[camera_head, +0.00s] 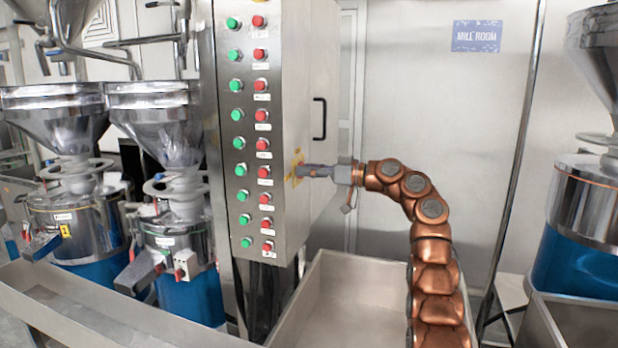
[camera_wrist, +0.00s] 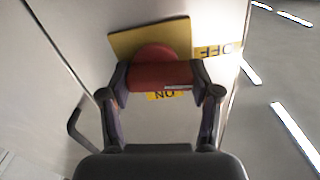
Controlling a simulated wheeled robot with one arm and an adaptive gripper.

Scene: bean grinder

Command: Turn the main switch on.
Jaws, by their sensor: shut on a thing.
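The main switch is a red rotary knob (camera_wrist: 152,53) on a yellow plate (camera_wrist: 180,35), on the side face of the steel control cabinet. In the wrist view, an OFF label (camera_wrist: 217,50) is at the plate's right and an ON label (camera_wrist: 166,96) is below the knob, both upside down. My gripper (camera_wrist: 162,77) has a finger at each end of the red handle and is shut on it. The handle lies roughly crosswise and partly covers the ON label. In the head view, my gripper (camera_head: 308,171) reaches the yellow plate (camera_head: 296,165) from the right and hides most of the knob.
The cabinet front (camera_head: 248,120) carries green and red buttons close to my gripper. A black door handle (camera_head: 319,118) sticks out above right of it. A steel trough (camera_head: 350,285) lies below. Grinders stand at the left (camera_head: 170,150) and far right (camera_head: 590,200).

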